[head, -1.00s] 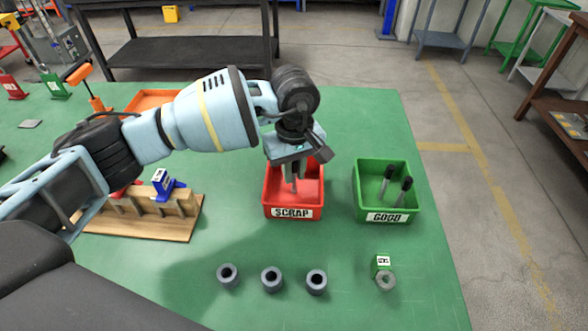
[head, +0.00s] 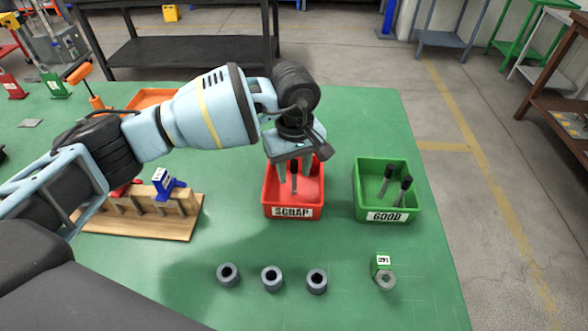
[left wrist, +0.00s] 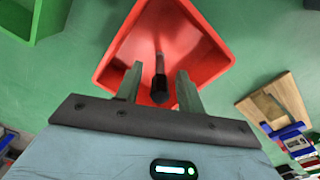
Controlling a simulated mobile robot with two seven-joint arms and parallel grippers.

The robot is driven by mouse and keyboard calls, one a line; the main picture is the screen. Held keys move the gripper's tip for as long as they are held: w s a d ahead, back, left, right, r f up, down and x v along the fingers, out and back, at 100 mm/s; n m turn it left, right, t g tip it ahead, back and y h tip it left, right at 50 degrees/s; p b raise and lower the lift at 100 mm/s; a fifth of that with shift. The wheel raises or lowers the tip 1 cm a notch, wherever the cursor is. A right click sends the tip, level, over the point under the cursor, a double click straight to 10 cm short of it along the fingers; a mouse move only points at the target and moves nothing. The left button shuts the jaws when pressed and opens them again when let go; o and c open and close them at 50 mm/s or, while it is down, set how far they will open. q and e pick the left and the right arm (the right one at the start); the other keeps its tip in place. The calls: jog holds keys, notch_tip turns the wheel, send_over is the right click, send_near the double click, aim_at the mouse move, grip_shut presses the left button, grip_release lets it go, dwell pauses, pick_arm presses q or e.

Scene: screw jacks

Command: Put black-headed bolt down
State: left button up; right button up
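My left gripper (head: 293,172) is over the red SCRAP bin (head: 292,213), pointing down into it. In the left wrist view its fingers (left wrist: 159,85) are spread, with gaps on both sides of a black-headed bolt (left wrist: 160,82). The bolt, with a black head and grey shank, is inside the bin and also shows in the head view (head: 294,178). Its head is toward my gripper; I cannot tell if its tip rests on the bin floor. The green GOOD bin (head: 387,216) to the right holds two black-headed bolts (head: 387,180). My right gripper is out of view.
Three grey collars (head: 272,278) stand in a row at the front. A small green labelled block (head: 381,262) has a grey ring (head: 385,281) at its front. A wooden stand (head: 150,222) with a blue part is at left. The green table (head: 330,240) is clear between.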

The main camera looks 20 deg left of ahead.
pick_arm(q)
notch_tip(320, 180, up, 10)
jog(key=shift+r, duration=0.75)
jog(key=shift+r, duration=0.1)
